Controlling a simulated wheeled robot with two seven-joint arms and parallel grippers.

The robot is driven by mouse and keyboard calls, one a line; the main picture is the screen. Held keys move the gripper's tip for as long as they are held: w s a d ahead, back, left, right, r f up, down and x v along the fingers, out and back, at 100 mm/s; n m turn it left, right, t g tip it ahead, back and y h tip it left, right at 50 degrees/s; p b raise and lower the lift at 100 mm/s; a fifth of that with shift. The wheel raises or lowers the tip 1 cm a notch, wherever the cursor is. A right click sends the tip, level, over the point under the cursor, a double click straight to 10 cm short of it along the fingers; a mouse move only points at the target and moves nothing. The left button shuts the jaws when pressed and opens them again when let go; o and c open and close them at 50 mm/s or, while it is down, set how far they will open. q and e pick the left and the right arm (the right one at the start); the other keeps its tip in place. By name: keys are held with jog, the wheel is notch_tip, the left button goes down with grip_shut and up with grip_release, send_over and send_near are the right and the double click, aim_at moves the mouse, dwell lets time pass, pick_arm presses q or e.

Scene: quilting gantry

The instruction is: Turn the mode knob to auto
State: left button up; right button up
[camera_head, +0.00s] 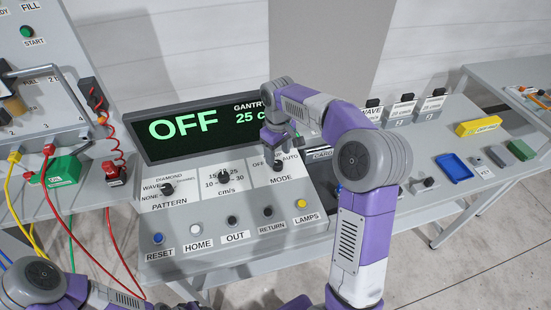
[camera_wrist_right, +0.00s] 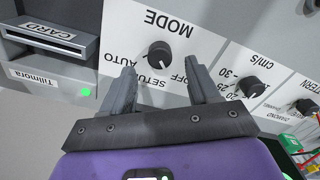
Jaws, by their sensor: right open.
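The black mode knob (camera_head: 279,164) sits on the white MODE plate of the sloped control panel (camera_head: 205,250). In the right wrist view the knob (camera_wrist_right: 160,54) shows upside down, with AUTO, SETUP and OFF printed around it. I cannot tell its pointer direction for sure. The display (camera_head: 185,127) reads OFF in green. My right gripper (camera_head: 277,137) is open just above the knob. In the wrist view its two fingers (camera_wrist_right: 161,82) stand apart on either side of the knob's line, not visibly touching it. My left arm shows at the lower left, its gripper out of view.
The pattern knob (camera_head: 167,188) and speed knob (camera_head: 223,175) are left of the mode knob. A row of buttons, including HOME (camera_head: 195,229), lies in front. A card slot (camera_wrist_right: 45,38) is beside the MODE plate. Red and yellow cables hang at left.

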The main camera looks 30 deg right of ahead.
aim_at(278, 163)
notch_tip(278, 163, down, 4)
jog(key=shift+f+b, duration=0.1)
jog(key=shift+b, duration=0.3)
jog(key=c, duration=1)
jog(key=shift+c, duration=0.2)
